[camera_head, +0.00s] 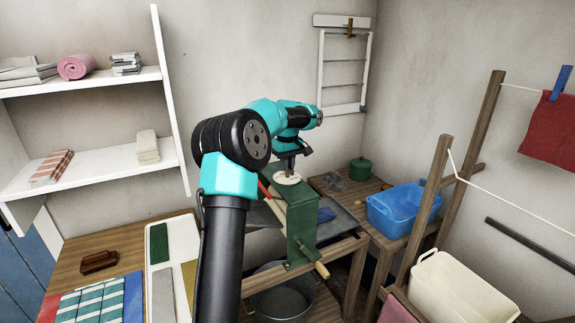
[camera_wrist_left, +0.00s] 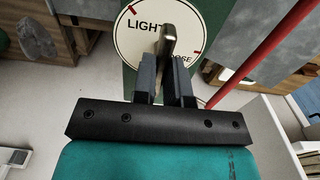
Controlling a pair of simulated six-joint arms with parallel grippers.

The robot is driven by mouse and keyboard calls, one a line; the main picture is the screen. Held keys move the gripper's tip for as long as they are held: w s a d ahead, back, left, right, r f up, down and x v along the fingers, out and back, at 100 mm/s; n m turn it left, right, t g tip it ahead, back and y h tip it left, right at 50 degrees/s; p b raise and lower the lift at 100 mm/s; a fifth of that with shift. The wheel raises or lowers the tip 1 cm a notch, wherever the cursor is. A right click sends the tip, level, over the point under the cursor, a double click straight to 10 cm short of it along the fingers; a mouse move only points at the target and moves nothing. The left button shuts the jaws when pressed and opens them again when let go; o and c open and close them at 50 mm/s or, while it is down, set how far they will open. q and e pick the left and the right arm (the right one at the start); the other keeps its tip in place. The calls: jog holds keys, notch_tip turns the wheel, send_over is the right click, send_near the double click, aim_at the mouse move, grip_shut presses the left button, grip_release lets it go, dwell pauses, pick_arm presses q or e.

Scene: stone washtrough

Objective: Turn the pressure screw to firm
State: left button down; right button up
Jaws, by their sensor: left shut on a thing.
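The green wringer (camera_head: 301,215) stands on a wooden stand, with a pale round dial (camera_head: 288,178) on top. In the left wrist view the dial (camera_wrist_left: 128,42) reads "LIGHT" on the left and a partly hidden word ending in "OSE" on the right, with red marks at its edge. My left gripper (camera_head: 289,164) is above the dial. In the left wrist view its fingers (camera_wrist_left: 165,68) are shut on the metal bar handle of the pressure screw (camera_wrist_left: 171,38). The handle covers part of the dial; the word for firm is not visible. My right gripper is not in view.
A red rod (camera_wrist_left: 268,48) runs beside the dial. A metal tub (camera_head: 283,302) sits below the wringer. A blue basin (camera_head: 398,208) and green pot (camera_head: 361,169) stand to its right. Shelves (camera_head: 90,82) and a table with cloths (camera_head: 98,300) are left; a wooden drying rack (camera_head: 487,130) is right.

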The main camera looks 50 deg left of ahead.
pick_arm(q)
jog(key=c, duration=1.2)
grip_release()
jog(key=shift+o, duration=0.2)
jog(key=shift+r, duration=0.1)
notch_tip(320, 180, up, 17)
jog(key=shift+r, duration=0.1)
